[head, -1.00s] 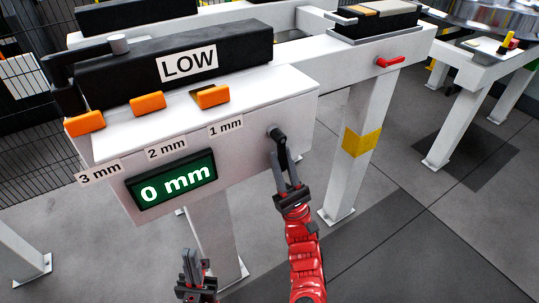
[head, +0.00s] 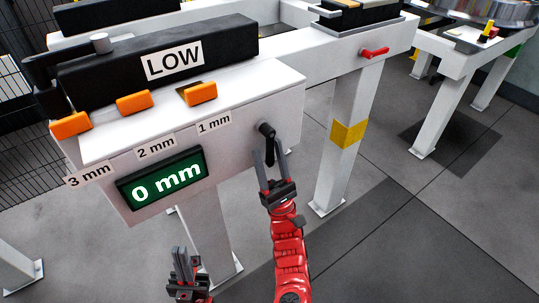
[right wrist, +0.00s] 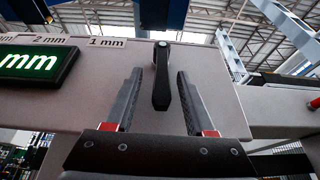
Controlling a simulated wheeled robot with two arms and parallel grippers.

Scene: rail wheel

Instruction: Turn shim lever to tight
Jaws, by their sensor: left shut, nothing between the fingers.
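The shim lever (head: 266,132) is a short black handle on a round pivot, on the front of the white housing (head: 237,130), right of the display. In the right wrist view the lever (right wrist: 161,84) points almost straight down. My right gripper (head: 269,156) is open, its fingers on either side of the lever's lower end; the right wrist view shows gaps on both sides of the lever. The green display (head: 161,186) reads 0 mm. My left gripper (head: 182,258) is shut and empty, low in the head view, away from the housing.
Orange tabs (head: 133,102) stand along the housing top above labels 1 mm, 2 mm and 3 mm. A black block (head: 160,65) behind them reads LOW. A red lever (head: 374,52) sits on the beam to the right.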

